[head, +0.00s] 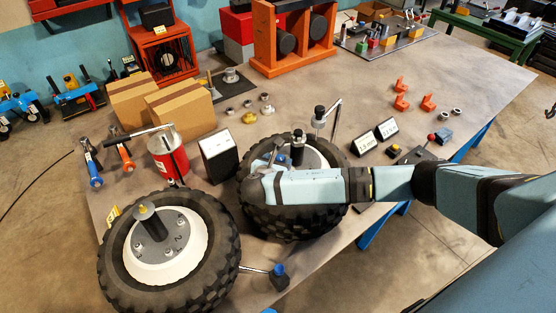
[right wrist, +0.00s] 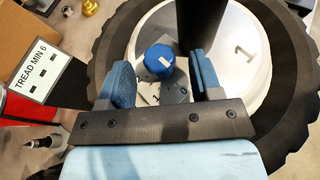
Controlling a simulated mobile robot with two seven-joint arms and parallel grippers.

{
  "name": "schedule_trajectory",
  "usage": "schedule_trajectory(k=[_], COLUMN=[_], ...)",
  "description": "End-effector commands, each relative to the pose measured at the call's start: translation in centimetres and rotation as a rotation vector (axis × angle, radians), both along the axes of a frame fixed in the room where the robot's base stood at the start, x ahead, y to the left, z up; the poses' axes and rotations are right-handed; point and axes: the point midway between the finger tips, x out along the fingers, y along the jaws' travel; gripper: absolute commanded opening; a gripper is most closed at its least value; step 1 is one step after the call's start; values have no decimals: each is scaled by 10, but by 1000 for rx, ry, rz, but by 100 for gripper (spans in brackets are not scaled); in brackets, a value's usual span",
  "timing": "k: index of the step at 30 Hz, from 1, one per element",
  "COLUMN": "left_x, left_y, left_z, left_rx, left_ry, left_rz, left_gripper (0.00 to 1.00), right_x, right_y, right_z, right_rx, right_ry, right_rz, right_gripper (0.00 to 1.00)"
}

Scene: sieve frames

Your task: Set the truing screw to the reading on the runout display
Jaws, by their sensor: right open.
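A blue knob (right wrist: 160,61) with a white mark, which looks like the truing screw, sits on a small grey plate at the right wheel's (head: 283,222) white hub. It also shows in the head view (head: 282,158). My right gripper (right wrist: 162,72) is open, with one blue finger on each side of the knob; I see gaps and cannot tell any contact. Two small black displays (head: 365,142) (head: 387,129) stand right of this wheel. One seems to read in mm, but the digits are too small to be sure of. My left gripper is not in view.
A second wheel (head: 118,280) lies at front left. A red can (head: 167,158), a black-sided white sign (head: 218,156) and cardboard boxes (head: 180,108) stand behind. A post with a bent rod (head: 334,117) rises behind the right wheel. The table's right rear (head: 465,75) is clear.

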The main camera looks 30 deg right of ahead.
Motion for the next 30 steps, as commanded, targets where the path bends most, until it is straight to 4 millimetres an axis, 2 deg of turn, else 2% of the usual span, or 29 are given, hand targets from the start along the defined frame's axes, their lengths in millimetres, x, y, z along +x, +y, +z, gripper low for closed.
schedule_trajectory(k=[11, 18, 30], left_x=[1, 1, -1], left_y=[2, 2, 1], left_z=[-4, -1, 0], left_rx=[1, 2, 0], left_ry=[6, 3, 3], left_rz=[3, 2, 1], left_gripper=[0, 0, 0], right_x=[4, 4, 5], right_y=[-5, -5, -3], right_z=[-3, -3, -3], right_rx=[0, 0, 2], right_ry=[0, 0, 1], right_rz=[0, 0, -69], right_gripper=[59, 9, 9])
